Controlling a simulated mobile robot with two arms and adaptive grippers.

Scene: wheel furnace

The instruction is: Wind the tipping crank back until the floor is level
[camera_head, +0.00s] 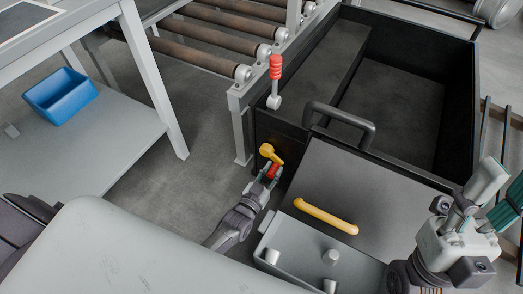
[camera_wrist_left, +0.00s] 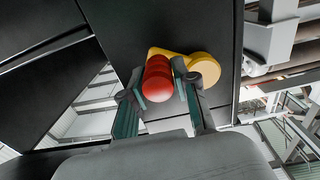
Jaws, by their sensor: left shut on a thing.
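The tipping crank has a yellow arm (camera_head: 270,153) and a red grip (camera_head: 274,171), mounted on the side of a black box (camera_head: 280,132). My left gripper (camera_head: 269,178) is shut on the red grip. In the left wrist view the fingers (camera_wrist_left: 161,88) lie on either side of the red grip (camera_wrist_left: 158,78), with the yellow arm (camera_wrist_left: 204,69) behind. The dark floor (camera_head: 393,101) shows inside the box; I cannot tell its exact tilt. My right gripper (camera_head: 497,194) is at the lower right, apart from the crank; its fingertips are partly cut off.
A red-handled lever (camera_head: 275,82) stands on the box's near left corner. A roller conveyor (camera_head: 200,43) adjoins the box. A grey lid (camera_head: 360,196) with a yellow handle (camera_head: 326,216) lies in front. A blue bin (camera_head: 60,95) sits on the left shelf. Bare ground lies left of the crank.

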